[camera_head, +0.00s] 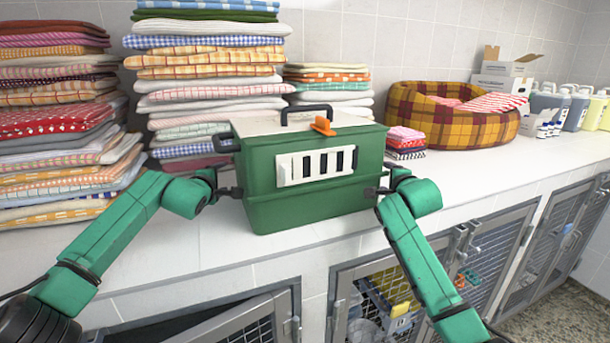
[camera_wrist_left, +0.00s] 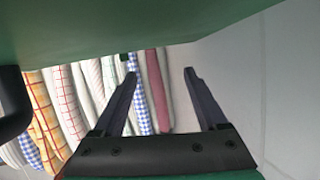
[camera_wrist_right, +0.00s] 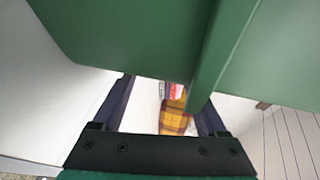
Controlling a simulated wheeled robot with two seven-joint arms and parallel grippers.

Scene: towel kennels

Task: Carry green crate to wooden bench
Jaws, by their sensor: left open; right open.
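The green crate (camera_head: 310,206) stands upright on the white counter, with a pale lid, a dark top handle, an orange latch and a white vented panel on its front. My left gripper (camera_head: 236,191) is open at the crate's left side, and my right gripper (camera_head: 372,191) is open at its right side. The crate's green wall fills the top of the left wrist view (camera_wrist_left: 130,30) and of the right wrist view (camera_wrist_right: 130,35). The left fingers show apart with nothing clearly between them. A green edge reaches down near the right fingers; contact is unclear. I see no wooden bench.
Tall stacks of folded towels (camera_head: 205,85) stand behind and left of the crate. A small towel pile (camera_head: 405,142) and a plaid pet bed (camera_head: 455,115) are to its right. Wire-doored kennels (camera_head: 385,300) lie below the white counter (camera_head: 215,250), whose right stretch is mostly clear.

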